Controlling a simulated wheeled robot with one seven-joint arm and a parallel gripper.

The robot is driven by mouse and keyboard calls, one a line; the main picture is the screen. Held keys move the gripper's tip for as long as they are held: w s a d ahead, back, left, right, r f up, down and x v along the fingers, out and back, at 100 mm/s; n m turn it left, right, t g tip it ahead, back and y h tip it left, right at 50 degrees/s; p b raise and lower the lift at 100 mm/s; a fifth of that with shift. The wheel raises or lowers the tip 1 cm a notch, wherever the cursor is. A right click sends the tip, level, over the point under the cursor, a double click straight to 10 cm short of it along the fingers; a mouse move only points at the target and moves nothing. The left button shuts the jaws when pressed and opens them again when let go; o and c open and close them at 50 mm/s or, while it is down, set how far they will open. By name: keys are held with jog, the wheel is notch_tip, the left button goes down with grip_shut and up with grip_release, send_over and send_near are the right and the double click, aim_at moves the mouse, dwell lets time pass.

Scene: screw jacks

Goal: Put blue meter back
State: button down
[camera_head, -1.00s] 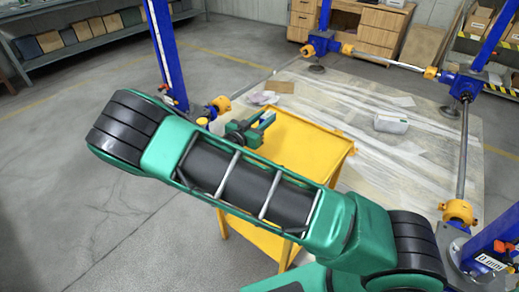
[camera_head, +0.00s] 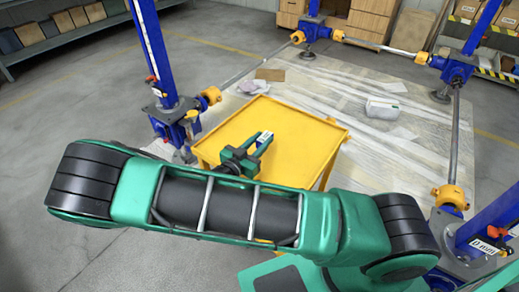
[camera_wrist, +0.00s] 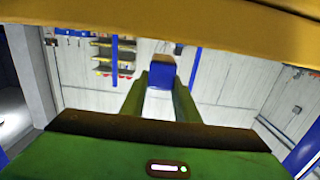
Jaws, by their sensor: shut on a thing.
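My gripper (camera_head: 256,148) is shut on the blue meter (camera_head: 265,137), a small block with blue and white sides. In the head view they appear over the yellow cart's top (camera_head: 300,140), and I cannot tell the height of the gap. In the wrist view the meter (camera_wrist: 163,63) sits between the two green fingers (camera_wrist: 160,95), its blue end at the fingertips and a white part nearer me. The near left screw jack (camera_head: 172,108) has a blue column and a red-orange part. The near right jack (camera_head: 475,240) carries a white "0 mm" display (camera_head: 488,247).
Shafts with yellow couplings (camera_head: 450,196) link the jacks. A whitish sheet (camera_head: 350,90) covers the floor behind the cart, with a pale box (camera_head: 383,109) and brown cardboard (camera_head: 270,74) on it. A shelf (camera_head: 60,40) stands far left. The left floor is open.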

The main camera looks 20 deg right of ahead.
jog(key=shift+f, duration=2)
jog(key=shift+f, duration=0.1)
jog(key=c, duration=1.4)
grip_release()
jog(key=shift+s, duration=0.1)
jog(key=shift+o, duration=0.2)
jog(key=shift+s+a, duration=0.1)
jog(key=shift+a, duration=0.15)
jog(key=v, duration=1.1)
jog(key=shift+s+a, duration=0.15)
jog(key=shift+a, duration=0.05)
